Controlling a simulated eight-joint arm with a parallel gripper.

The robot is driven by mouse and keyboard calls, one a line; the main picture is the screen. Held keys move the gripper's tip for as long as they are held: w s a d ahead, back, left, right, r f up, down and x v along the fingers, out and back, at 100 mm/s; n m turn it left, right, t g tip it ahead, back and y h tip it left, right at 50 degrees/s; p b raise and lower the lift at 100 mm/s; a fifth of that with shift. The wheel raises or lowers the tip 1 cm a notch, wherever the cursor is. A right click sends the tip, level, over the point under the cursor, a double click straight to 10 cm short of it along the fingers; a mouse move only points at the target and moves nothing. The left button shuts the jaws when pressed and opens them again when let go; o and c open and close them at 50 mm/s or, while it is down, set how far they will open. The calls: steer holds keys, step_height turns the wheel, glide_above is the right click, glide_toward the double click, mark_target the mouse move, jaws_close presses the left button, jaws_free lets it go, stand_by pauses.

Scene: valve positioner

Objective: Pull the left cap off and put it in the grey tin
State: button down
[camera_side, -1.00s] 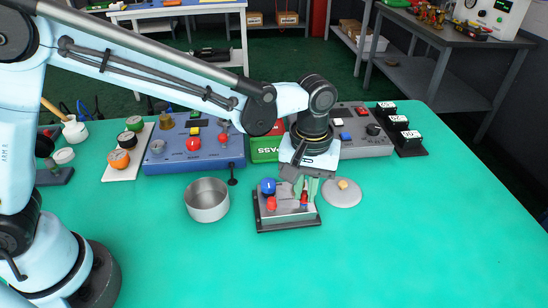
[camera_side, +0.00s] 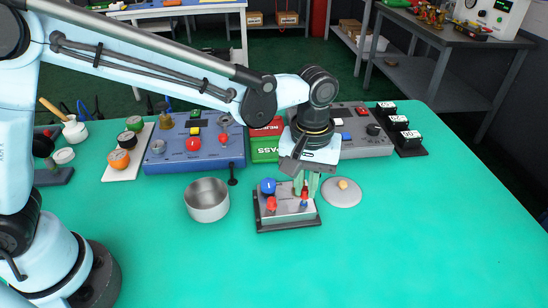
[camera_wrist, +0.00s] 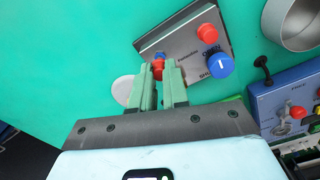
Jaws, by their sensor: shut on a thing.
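The valve positioner (camera_side: 288,217) is a grey box on a dark base. Its two red caps stand on top: one (camera_side: 271,203) is beside the blue knob (camera_side: 267,187), free of my gripper. My gripper (camera_side: 305,188) is above the box's right side in the side view, pointing down. In the wrist view its green fingers (camera_wrist: 160,75) are shut on the other red cap (camera_wrist: 158,65). A small blue piece (camera_wrist: 159,55) shows just beyond that cap. I cannot tell whether they still touch. The grey tin (camera_side: 207,203) stands open to the left of the box.
A grey lid with a yellow knob (camera_side: 342,193) lies right of the box. A blue panel (camera_side: 195,152), green block (camera_side: 264,150) and grey panel (camera_side: 355,143) stand behind. A small black post (camera_side: 232,176) is near the tin. The front mat is clear.

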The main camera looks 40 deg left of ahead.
steer(key=shift+r, duration=2)
steer(key=shift+a, duration=0.15)
steer(key=s+a+r+n, duration=0.3)
steer(key=s+a+n, duration=0.1)
steer(key=a+n, duration=0.55)
steer(key=n, duration=0.8)
glide_toward(209, 205)
steer(key=shift+f, duration=2.25)
